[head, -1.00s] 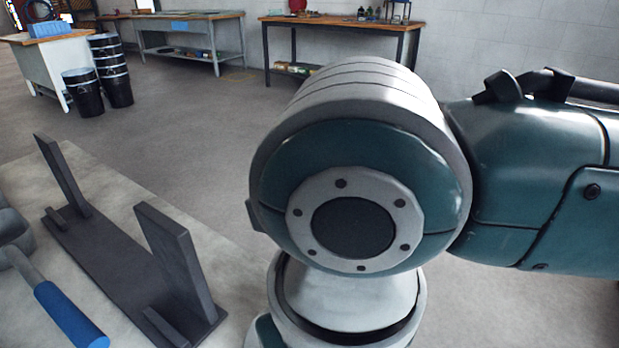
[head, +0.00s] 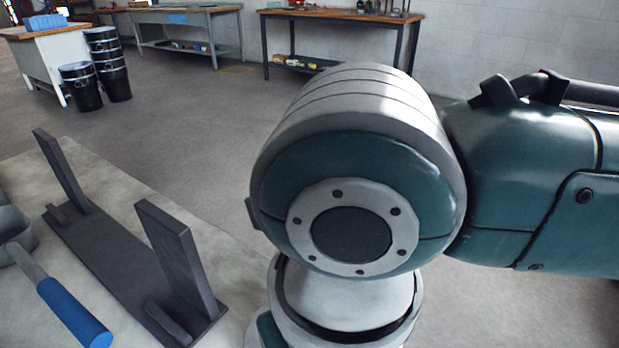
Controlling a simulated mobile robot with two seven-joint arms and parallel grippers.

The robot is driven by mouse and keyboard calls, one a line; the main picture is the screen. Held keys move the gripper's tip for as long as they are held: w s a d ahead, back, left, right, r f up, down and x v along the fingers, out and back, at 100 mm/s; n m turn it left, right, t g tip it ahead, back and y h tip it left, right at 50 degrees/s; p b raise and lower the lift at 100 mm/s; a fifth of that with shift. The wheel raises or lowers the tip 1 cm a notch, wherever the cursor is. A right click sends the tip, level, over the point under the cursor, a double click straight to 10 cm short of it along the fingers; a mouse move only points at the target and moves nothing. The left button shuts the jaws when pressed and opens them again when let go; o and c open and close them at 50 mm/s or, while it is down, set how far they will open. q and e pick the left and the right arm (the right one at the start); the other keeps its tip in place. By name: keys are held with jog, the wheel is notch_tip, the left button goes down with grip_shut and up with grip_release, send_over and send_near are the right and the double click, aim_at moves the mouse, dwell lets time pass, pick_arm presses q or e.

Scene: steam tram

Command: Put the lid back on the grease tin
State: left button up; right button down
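I cannot make out the grease tin or its lid in the head view. My own right arm, with a large teal and grey joint, fills the middle and right of the picture and hides what lies behind it. Neither of my grippers shows.
A dark bracket (head: 110,255) with two uprights stands on a pale surface (head: 120,175) at lower left. A blue-handled tool (head: 75,312) lies beside it. Stacked black buckets (head: 108,65), a white cabinet (head: 40,70) and workbenches (head: 340,14) stand farther back. The floor (head: 200,120) between is clear.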

pick_arm(q)
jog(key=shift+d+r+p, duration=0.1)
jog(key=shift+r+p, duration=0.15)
jog(key=shift+p, duration=0.05)
dwell(0.6)
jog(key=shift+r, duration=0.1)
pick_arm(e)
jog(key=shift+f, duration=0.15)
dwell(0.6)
pick_arm(q)
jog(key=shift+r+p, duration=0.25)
jog(key=shift+p, duration=0.1)
dwell(0.3)
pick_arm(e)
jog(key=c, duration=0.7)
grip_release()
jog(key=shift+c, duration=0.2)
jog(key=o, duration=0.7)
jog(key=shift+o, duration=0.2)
